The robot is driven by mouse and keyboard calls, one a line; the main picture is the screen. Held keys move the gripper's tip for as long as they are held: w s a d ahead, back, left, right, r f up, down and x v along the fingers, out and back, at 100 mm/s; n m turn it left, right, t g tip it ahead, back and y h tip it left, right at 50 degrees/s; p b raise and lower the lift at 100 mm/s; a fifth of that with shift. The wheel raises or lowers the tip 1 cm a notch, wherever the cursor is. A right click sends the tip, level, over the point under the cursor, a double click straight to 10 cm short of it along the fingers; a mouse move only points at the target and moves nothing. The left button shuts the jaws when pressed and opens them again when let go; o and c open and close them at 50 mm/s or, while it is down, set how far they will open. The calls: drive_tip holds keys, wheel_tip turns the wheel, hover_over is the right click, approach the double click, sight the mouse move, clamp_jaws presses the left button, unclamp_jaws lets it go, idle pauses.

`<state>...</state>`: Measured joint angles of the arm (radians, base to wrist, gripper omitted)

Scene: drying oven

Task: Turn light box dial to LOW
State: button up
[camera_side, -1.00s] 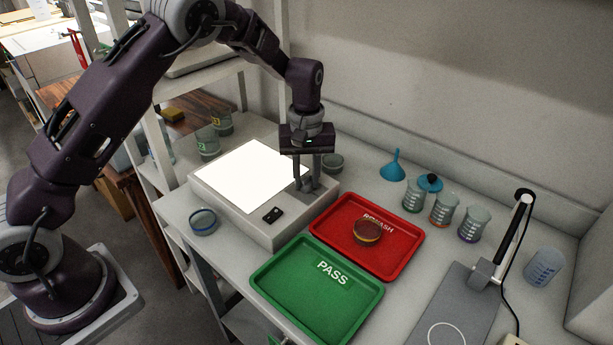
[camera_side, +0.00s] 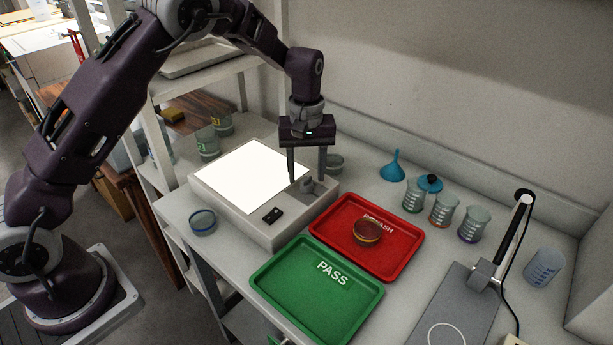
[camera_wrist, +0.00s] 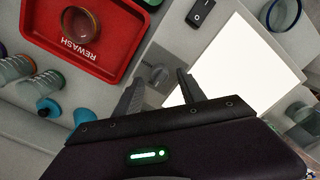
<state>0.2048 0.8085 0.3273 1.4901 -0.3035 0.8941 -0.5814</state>
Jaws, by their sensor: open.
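The light box (camera_side: 240,219) stands on the bench with its white panel (camera_side: 250,175) lit bright. Its grey dial (camera_side: 307,187) is a small knob on the right end of the top, and it also shows in the wrist view (camera_wrist: 158,76). I cannot read the dial's setting or any LOW mark. My gripper (camera_side: 307,178) is open and points down over the dial. Its two fingers stand apart on either side of the dial, with space between, and seem slightly above it. In the wrist view the dial shows between the fingertips (camera_wrist: 160,82).
A black rocker switch (camera_side: 272,215) is on the box's front. A red REWASH tray (camera_side: 400,245) holding a dish (camera_side: 367,232) and a green PASS tray (camera_side: 300,300) lie to the right. Several beakers stand farther right.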

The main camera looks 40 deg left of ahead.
sight(306, 178)
wheel_tip(306, 178, up, 5)
drive_tip(key=shift+r, duration=0.1)
drive_tip(key=s+r+m+t+h, duration=0.1)
drive_tip(key=s+r+m+t, duration=0.15)
drive_tip(key=s+r, duration=1.05)
drive_tip(key=s+r+m+t+y, duration=0.1)
drive_tip(key=s+m+t, duration=0.2)
drive_tip(key=s, duration=1.6)
drive_tip(key=m, duration=0.3)
drive_tip(key=shift+s+a+m, duration=0.2)
drive_tip(key=shift+a+m, duration=0.15)
